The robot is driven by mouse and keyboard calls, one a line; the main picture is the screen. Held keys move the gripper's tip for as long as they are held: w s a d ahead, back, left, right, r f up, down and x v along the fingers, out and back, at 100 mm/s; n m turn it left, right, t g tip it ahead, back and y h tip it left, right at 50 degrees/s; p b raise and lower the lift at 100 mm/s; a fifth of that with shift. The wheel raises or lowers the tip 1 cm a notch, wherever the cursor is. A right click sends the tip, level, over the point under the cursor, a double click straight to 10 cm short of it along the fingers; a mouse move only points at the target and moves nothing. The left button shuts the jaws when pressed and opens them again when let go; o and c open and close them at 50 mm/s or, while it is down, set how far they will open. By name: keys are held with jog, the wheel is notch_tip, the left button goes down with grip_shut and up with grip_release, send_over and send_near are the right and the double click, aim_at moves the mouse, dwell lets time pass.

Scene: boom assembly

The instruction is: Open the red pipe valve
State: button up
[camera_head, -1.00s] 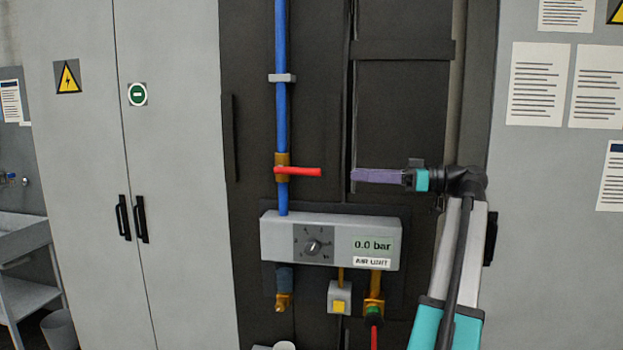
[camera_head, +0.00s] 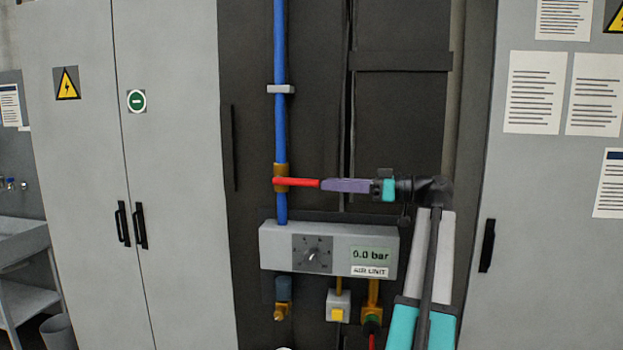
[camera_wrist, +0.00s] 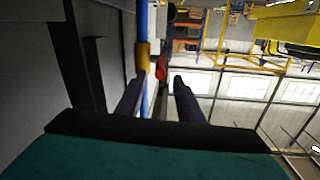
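The red valve handle (camera_head: 298,182) sticks out to the right, level, from a brass fitting (camera_head: 281,171) on the vertical blue pipe (camera_head: 281,120). My gripper (camera_head: 322,185) comes in from the right, its purple fingers pointing left, with its tips at the handle's free right end. In the wrist view the two fingers of my gripper (camera_wrist: 158,84) stand apart. The red handle (camera_wrist: 160,68) shows between and just beyond their tips, nearer the left finger. I cannot tell whether a finger touches it.
A grey air unit box (camera_head: 328,249) with a knob and a "0.0 bar" display sits just below the handle. A pipe clamp (camera_head: 281,89) is above. Grey cabinet doors (camera_head: 175,100) stand at the left. Dark panel surrounds the pipe.

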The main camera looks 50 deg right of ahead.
aim_at(298, 182)
jog(key=shift+p+x, duration=1.15)
jog(key=shift+x, duration=2.25)
grip_shut()
